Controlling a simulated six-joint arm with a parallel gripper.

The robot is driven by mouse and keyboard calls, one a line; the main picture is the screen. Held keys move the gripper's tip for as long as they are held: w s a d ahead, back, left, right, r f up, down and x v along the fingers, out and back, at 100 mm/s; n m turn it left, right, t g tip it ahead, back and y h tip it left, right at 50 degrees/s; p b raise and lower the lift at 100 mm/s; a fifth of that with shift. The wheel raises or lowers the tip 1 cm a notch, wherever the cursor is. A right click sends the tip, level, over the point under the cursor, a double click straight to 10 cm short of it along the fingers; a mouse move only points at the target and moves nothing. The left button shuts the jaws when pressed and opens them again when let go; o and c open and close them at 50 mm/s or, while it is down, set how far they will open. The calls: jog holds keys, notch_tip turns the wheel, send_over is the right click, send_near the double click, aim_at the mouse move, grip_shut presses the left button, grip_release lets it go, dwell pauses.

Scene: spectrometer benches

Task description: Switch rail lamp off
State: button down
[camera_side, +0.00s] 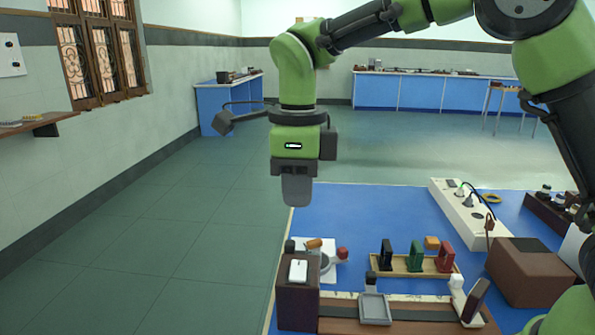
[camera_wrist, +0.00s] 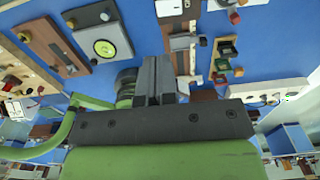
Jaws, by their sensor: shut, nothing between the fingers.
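The rail lamp (camera_side: 297,302) is a brown box at the left end of the bench rail (camera_side: 345,325) in the side view. It has a white rocker switch (camera_side: 298,270) on top; I cannot tell which way it is set. In the wrist view, a pale block that seems to be this switch (camera_wrist: 168,8) shows at the top edge. My gripper (camera_side: 296,192) hangs pointing down, apart from the lamp and well above it in the picture. It is shut and empty. Its dark fingers (camera_wrist: 155,75) show side by side in the wrist view.
A wooden rack (camera_side: 400,266) with black, green and red pieces stands behind the rail. A white sheet with a red-knobbed item (camera_side: 342,253) lies beside the lamp. A power strip (camera_side: 462,215) and a brown box (camera_side: 530,270) are at the right. Blue mat (camera_side: 370,210) is bare behind the rack.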

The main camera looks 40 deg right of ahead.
jog(key=shift+s+a+r, duration=0.15)
jog(key=shift+r, duration=1.25)
jog(key=s+d+r+n+t+y, duration=0.1)
jog(key=s+d+r+n+t, duration=0.2)
jog(key=s+d+r+n, duration=0.45)
jog(key=s+d+f+n+t+y, duration=0.1)
jog(key=s+f+n+t, duration=0.3)
jog(key=s+n, duration=0.6)
jog(key=shift+s+n, duration=0.3)
jog(key=shift+n, duration=2.35)
